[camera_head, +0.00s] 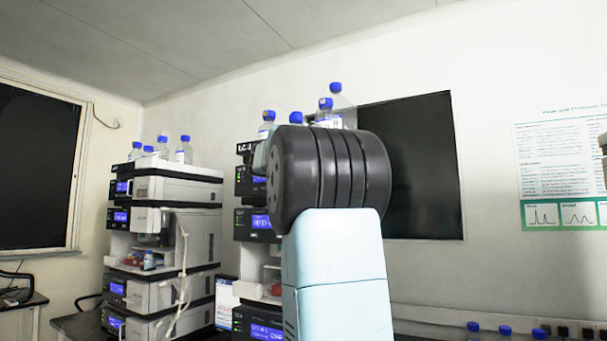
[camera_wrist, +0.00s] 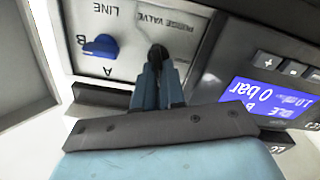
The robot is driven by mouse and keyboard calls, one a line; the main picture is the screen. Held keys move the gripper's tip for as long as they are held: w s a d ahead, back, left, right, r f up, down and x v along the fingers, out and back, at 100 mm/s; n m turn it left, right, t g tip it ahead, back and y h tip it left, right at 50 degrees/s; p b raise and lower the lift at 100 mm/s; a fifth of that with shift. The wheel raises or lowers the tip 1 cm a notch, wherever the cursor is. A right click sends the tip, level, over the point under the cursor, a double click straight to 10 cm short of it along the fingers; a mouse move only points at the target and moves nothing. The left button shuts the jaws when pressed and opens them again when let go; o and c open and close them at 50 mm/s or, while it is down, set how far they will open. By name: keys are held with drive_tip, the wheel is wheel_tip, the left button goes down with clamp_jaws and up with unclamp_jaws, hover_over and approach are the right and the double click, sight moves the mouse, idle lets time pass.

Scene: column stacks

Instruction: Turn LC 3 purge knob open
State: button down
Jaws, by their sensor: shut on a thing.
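In the wrist view my gripper (camera_wrist: 158,70) is shut on a small dark purge knob (camera_wrist: 157,51), just below the "PURGE VALVE" lettering. The fingers cover most of the knob, so its turn angle cannot be told. The knob sits on a light panel (camera_wrist: 128,18) of the pump module. In the head view my arm covers much of the right-hand column stack (camera_head: 250,222), and my fingers and the knob are hidden there.
A blue line selector (camera_wrist: 101,46) with A and B marks sits left of my fingers. A blue display (camera_wrist: 262,102) reading 0 bar is on the right. Another column stack (camera_head: 188,190) stands left in the head view. Capped bottles (camera_head: 268,122) stand on top of the stacks.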

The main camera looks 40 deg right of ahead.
drive_tip(key=n, duration=0.4)
drive_tip(key=f+n, duration=0.1)
drive_tip(key=n, duration=0.3)
drive_tip(key=w+n, duration=0.1)
drive_tip(key=n, duration=0.3)
drive_tip(key=shift+a+f+n, duration=0.15)
drive_tip(key=shift+a+n, duration=0.1)
drive_tip(key=shift+n, duration=0.05)
idle(0.4)
drive_tip(key=c, duration=1.5)
unclamp_jaws()
drive_tip(key=shift+o, duration=1.4)
drive_tip(key=shift+s, duration=0.1)
drive_tip(key=v, duration=1.3)
drive_tip(key=shift+a, duration=0.35)
drive_tip(key=shift+s+f, duration=0.15)
drive_tip(key=shift+f, duration=0.05)
